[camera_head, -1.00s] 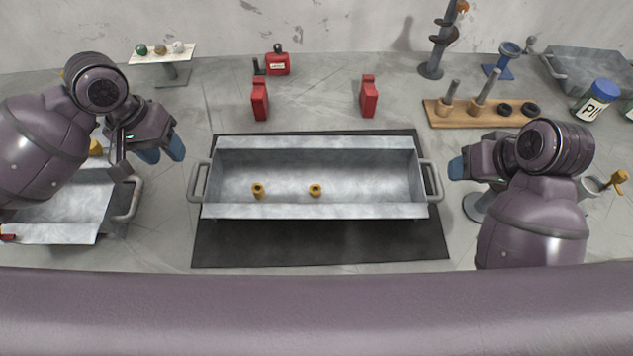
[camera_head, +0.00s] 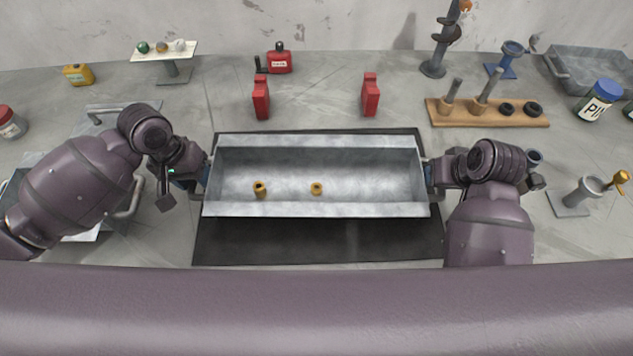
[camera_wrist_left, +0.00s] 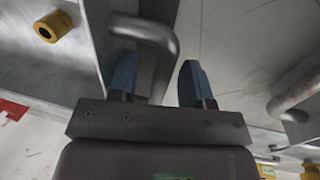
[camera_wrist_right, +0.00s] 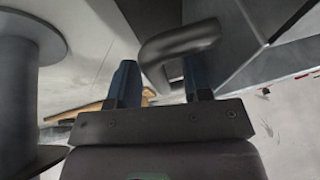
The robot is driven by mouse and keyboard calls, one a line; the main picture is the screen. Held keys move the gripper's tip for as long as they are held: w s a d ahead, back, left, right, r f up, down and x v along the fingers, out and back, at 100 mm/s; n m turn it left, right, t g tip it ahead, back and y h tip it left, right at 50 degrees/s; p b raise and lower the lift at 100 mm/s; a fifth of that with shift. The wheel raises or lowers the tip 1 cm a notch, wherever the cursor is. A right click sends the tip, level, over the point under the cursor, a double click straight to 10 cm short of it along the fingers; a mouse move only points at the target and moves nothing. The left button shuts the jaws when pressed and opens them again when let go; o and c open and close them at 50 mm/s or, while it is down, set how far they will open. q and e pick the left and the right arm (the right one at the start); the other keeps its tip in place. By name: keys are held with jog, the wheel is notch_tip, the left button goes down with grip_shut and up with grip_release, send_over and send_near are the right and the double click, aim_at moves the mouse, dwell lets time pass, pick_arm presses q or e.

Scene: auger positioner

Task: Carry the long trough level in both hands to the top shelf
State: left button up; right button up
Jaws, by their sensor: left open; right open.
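The long grey metal trough (camera_head: 316,211) sits level on a black mat (camera_head: 320,245), with two small yellow pieces inside. My left gripper (camera_head: 196,176) is at its left end. In the left wrist view the trough's handle (camera_wrist_left: 160,40) lies between the open blue fingers (camera_wrist_left: 158,82), nearer one finger. My right gripper (camera_head: 436,174) is at the right end. In the right wrist view the other handle (camera_wrist_right: 180,42) lies between the open fingers (camera_wrist_right: 162,82). The grippers largely hide both handles in the head view. I cannot make out a top shelf.
Two red blocks (camera_head: 261,97) (camera_head: 370,95) stand behind the trough. A wooden peg board (camera_head: 530,121) is at the back right, and a grey stand with a cup (camera_head: 578,197) is right of my right arm. Another metal tray (camera_head: 126,213) lies under my left arm.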

pick_arm(q)
jog(key=shift+c, duration=0.3)
pick_arm(e)
jog(key=shift+c, duration=0.3)
pick_arm(q)
grip_shut()
pick_arm(e)
grip_shut()
jog(key=shift+w, duration=0.1)
dwell(0.6)
